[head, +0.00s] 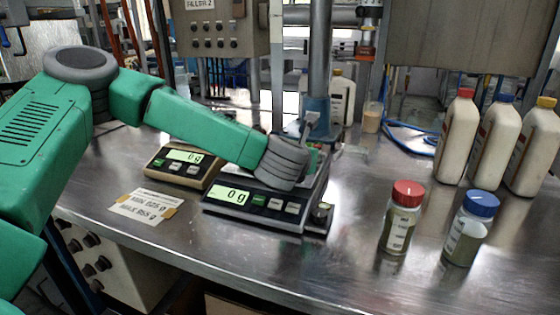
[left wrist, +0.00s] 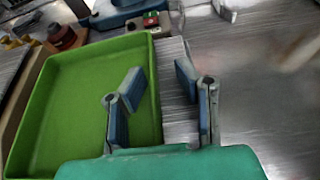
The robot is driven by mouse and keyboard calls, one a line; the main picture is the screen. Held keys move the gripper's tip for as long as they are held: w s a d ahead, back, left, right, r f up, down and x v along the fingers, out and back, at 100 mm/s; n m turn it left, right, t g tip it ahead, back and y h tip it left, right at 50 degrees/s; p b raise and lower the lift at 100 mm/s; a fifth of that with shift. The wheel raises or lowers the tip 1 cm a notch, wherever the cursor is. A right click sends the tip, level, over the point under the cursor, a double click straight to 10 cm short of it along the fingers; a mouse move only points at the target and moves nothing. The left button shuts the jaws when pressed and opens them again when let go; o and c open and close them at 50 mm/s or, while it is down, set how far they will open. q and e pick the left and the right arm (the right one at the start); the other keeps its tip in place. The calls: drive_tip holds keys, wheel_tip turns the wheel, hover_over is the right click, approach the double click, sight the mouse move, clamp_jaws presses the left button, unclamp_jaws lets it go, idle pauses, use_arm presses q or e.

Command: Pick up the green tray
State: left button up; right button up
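The green tray (left wrist: 88,85) fills the left half of the left wrist view. It is shallow, with raised walls, and looks empty. My left gripper (left wrist: 159,82) is open, with nothing between its blue-padded fingers except the view of the tray's right rim. One finger appears over the tray's inside and the other outside its right wall. I cannot tell how far above the rim they are. In the head view my left wrist mostly hides the gripper and the tray. My right gripper is in neither view.
Two scales, the front one (head: 253,204) and the rear one (head: 184,164), read 0 g. A red-capped jar (head: 400,222) and a blue-capped jar (head: 468,232) stand at the right front. Large bottles (head: 456,140) stand behind them. The metal counter (head: 345,265) is clear at the front.

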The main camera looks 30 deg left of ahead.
use_arm(q)
drive_tip(key=shift+a+f, duration=0.1)
drive_tip(key=shift+a, duration=0.25)
clamp_jaws()
drive_tip(key=shift+a, duration=0.25)
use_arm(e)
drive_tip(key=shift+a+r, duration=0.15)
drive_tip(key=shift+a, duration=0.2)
use_arm(q)
drive_tip(key=shift+d, duration=0.15)
drive_tip(key=shift+d+r, duration=0.15)
drive_tip(key=shift+r, duration=0.15)
wheel_tip(320, 180, up, 10)
drive_tip(key=p, duration=0.2)
drive_tip(key=shift+f+p, duration=0.25)
drive_tip(key=shift+p, duration=0.1)
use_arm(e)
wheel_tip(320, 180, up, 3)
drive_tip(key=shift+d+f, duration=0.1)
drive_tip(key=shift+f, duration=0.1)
